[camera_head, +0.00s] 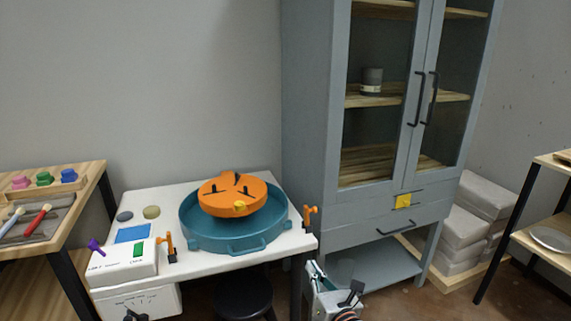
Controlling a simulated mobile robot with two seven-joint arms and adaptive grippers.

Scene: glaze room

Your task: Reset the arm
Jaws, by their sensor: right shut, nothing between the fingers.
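My right gripper (322,278) shows at the bottom edge of the head view, right of the middle. It is shut and empty, low in front of the grey cabinet (308,150) and just right of the white table (188,264). It appears apart from both. Its wrist is cut off by the frame's lower edge. My left gripper is not in view.
On the white table, a blue basin (225,244) holds an orange disc (217,199). Orange clamps (309,216) stand near it. A wooden tool table (88,190) is at left, a black stool (243,294) below, grey blocks (462,227) at right.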

